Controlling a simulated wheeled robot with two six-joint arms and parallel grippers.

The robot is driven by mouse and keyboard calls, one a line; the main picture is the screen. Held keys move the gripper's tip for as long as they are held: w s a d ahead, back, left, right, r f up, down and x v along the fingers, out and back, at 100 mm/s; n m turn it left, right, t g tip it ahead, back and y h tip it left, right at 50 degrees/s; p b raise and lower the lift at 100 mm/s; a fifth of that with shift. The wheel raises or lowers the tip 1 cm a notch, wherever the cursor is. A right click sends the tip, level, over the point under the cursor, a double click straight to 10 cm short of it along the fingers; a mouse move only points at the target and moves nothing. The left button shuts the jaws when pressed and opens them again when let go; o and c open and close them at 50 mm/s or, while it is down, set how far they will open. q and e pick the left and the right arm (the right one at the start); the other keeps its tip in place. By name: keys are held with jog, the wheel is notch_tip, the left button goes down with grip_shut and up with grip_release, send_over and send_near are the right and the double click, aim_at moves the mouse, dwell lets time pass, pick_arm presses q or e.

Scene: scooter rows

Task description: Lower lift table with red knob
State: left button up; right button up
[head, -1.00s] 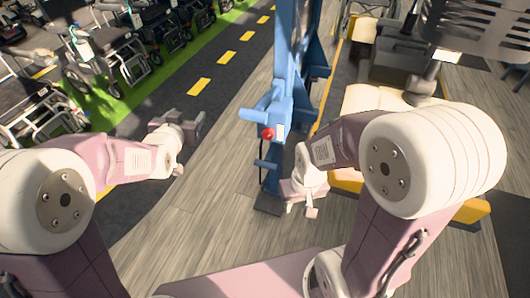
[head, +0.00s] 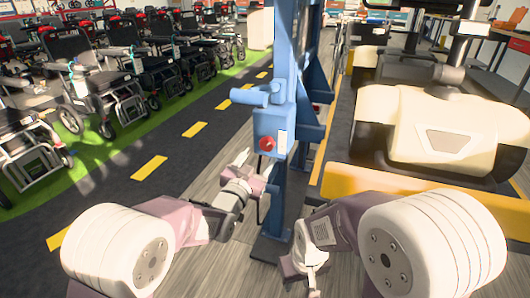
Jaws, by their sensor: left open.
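The red knob (head: 267,143) sits low on the front of a blue control box on the blue lift column (head: 290,60). A blue cylinder (head: 257,96) sticks out to the left above it. My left gripper (head: 252,172) is open, just below and a little left of the red knob, and appears apart from it. My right gripper (head: 303,270) hangs low, right of the column's foot; its jaws are too unclear to read. The yellow platform (head: 350,181) lies right of the column, under a cream scooter (head: 440,130).
Several wheelchairs (head: 100,80) stand in rows on the green strip at the left. A dark lane with yellow dashes (head: 148,168) runs between them and the column. A workbench (head: 510,40) is at the far right.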

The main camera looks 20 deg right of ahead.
aim_at(266, 147)
pick_arm(q)
jog(key=b+x, duration=0.2)
jog(key=x, duration=0.4)
jog(key=shift+f, duration=0.15)
jog(key=shift+w+d, duration=0.2)
jog(key=shift+w, duration=0.1)
jog(key=c, duration=1.4)
